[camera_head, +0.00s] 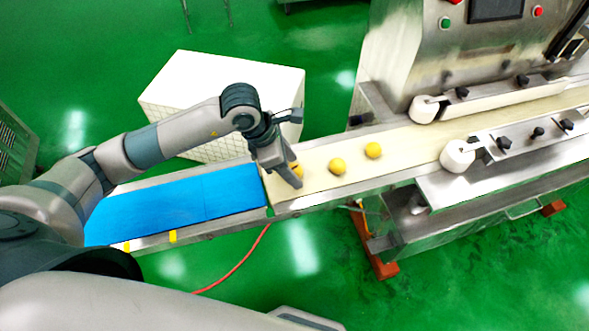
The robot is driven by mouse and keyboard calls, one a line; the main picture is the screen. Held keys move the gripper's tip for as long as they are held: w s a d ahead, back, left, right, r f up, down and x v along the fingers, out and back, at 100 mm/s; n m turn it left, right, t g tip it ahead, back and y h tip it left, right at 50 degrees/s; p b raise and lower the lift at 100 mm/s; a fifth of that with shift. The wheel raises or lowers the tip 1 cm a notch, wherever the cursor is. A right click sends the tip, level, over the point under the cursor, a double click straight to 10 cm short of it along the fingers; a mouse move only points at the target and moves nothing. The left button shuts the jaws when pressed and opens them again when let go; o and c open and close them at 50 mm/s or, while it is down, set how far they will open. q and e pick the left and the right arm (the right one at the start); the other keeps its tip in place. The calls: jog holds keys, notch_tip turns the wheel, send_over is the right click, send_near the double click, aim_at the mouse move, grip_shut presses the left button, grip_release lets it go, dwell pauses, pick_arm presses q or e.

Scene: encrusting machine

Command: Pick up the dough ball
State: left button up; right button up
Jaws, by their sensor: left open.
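Three yellow dough balls sit on the cream conveyor belt (400,146). One dough ball (373,150) is farthest right, and a second dough ball (337,166) lies a little left of it. The third dough ball (297,170) is at the left end of the belt, partly hidden by my left gripper (289,180). My left gripper is open and points down at this ball, with its fingers around or right beside it; I cannot tell which. My right gripper is not in view.
A blue belt section (180,205) continues left of the cream belt. A white box (215,85) stands behind it. The steel encrusting machine (440,60) rises at the right, with white rollers (458,156) beside the belt. A red cable (240,262) lies on the green floor.

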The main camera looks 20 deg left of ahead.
pick_arm(q)
jog(key=shift+c, duration=1.2)
jog(key=c, duration=0.6)
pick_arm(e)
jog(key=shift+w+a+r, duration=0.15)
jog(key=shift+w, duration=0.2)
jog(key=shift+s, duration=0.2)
